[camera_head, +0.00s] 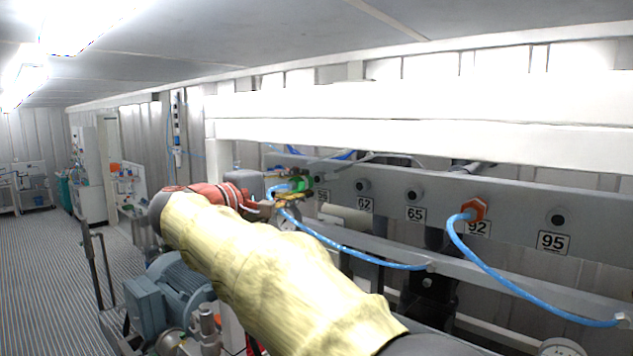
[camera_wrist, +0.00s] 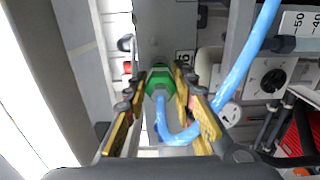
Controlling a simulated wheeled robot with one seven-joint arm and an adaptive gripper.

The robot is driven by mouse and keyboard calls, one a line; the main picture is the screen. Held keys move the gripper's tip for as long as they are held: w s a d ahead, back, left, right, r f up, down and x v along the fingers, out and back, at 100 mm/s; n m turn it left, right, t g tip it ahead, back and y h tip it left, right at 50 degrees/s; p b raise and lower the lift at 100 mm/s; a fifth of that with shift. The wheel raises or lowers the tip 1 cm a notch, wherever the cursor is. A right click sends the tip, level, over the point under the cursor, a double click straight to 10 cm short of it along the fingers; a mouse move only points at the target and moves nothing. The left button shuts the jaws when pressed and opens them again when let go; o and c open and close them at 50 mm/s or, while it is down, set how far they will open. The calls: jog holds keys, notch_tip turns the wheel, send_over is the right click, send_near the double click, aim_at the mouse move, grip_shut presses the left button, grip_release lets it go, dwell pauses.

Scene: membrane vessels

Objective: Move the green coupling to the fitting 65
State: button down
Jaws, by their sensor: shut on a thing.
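The green coupling (camera_head: 302,186) is at the left end of the grey rail, with a blue hose running from it. In the wrist view the green coupling (camera_wrist: 158,80) sits between the yellow-padded fingers of my gripper (camera_wrist: 160,92), which is shut on it. In the head view my gripper (camera_head: 280,194) is partly hidden by the hose and my arm. I cannot tell whether the coupling is seated on a fitting or just in front of the rail. Fitting 65 (camera_head: 413,194) is a bare dark stub above its label, further right on the rail.
Bare fitting 62 (camera_head: 362,185) lies between the coupling and fitting 65. Fitting 95 (camera_head: 558,218) is bare. The blue hose (camera_head: 350,250) sags below the rail. A white beam (camera_head: 420,143) runs above.

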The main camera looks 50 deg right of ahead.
jog(key=shift+s+a, duration=0.1)
jog(key=shift+a, duration=1.35)
jog(key=w+a+f+n+t+y+b, duration=0.1)
jog(key=w+a+f+n+t+b, duration=0.25)
jog(key=f, duration=0.95)
jog(key=w+a+f+n+t+y+b, duration=0.1)
jog(key=w+a+f+t+b, duration=0.35)
jog(key=f, duration=0.75)
jog(key=w+a+f+n+t+y+b, duration=0.15)
jog(key=w+a+f+b, duration=0.45)
jog(key=f, duration=0.7)
jog(key=a+f+n+t+y+b, duration=0.2)
jog(key=a+f+y, duration=0.1)
jog(key=f, duration=0.9)
jog(key=s+a+f+n+t+y+b, duration=0.1)
jog(key=a+f, duration=0.4)
jog(key=f, duration=0.7)
jog(key=s+a+f+n+t+y+b, duration=0.1)
jog(key=a+f+n+t+y+b, duration=0.2)
jog(key=f, duration=1)
jog(key=shift+s+a+n+y+b, duration=0.25)
jog(key=shift+a+n+y+b, duration=0.7)
jog(key=shift+a+y, duration=0.15)
jog(key=shift+t, duration=0.25)
